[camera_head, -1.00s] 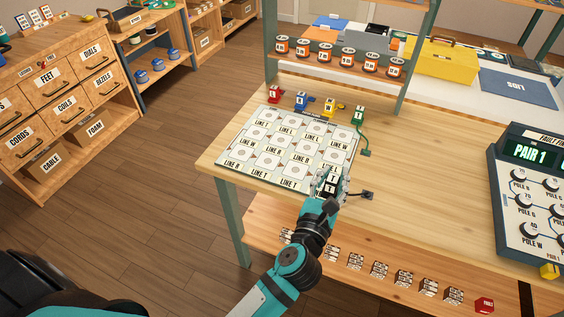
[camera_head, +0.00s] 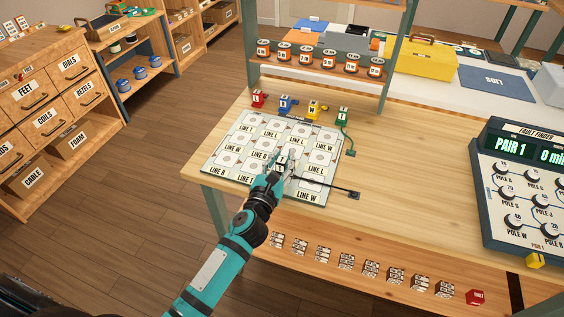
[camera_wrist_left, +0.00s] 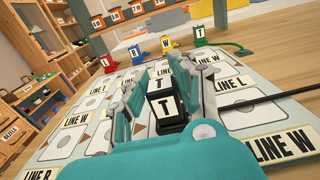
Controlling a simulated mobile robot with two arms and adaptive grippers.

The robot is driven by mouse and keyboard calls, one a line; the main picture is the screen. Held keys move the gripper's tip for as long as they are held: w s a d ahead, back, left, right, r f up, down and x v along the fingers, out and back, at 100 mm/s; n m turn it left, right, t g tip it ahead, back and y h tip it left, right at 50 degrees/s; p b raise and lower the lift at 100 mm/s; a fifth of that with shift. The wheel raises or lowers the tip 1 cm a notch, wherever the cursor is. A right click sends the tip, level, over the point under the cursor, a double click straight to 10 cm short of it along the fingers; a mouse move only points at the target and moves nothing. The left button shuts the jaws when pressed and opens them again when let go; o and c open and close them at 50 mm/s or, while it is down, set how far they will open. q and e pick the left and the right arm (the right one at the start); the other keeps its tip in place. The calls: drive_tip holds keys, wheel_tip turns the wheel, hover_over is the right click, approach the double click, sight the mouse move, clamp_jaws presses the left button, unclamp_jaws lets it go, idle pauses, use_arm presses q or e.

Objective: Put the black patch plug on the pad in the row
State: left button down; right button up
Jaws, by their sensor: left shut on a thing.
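The black patch plug (camera_wrist_left: 164,112), labelled T, is between the fingers of my left gripper (camera_wrist_left: 165,105) in the left wrist view. My left gripper (camera_head: 278,165) is shut on it over the lower middle of the line board (camera_head: 240,127). The plug's black cord (camera_head: 330,187) runs right to a small black end block (camera_head: 354,195) on the table. The board carries rows of pale pads labelled LINE with letters. Whether the plug touches a pad is hidden by the fingers. My right gripper is not in view.
Red (camera_head: 258,99), blue (camera_head: 285,104), yellow (camera_head: 313,110) and green (camera_head: 343,116) plugs stand along the board's back edge. A fault finder (camera_head: 525,190) stands at the right. Orange-labelled spools (camera_head: 306,56) line a shelf behind. The table between is clear.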

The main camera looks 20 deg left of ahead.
use_arm(q)
drive_tip(key=shift+r, duration=0.1)
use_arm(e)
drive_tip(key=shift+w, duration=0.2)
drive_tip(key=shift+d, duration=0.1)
use_arm(q)
drive_tip(key=shift+f, duration=0.25)
drive_tip(key=c, duration=1.1)
unclamp_jaws()
drive_tip(key=shift+r, duration=0.1)
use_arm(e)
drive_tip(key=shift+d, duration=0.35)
use_arm(q)
drive_tip(key=shift+r, duration=0.2)
drive_tip(key=s+b, duration=0.1)
drive_tip(key=s, duration=1.1)
drive_tip(key=shift+a, duration=0.2)
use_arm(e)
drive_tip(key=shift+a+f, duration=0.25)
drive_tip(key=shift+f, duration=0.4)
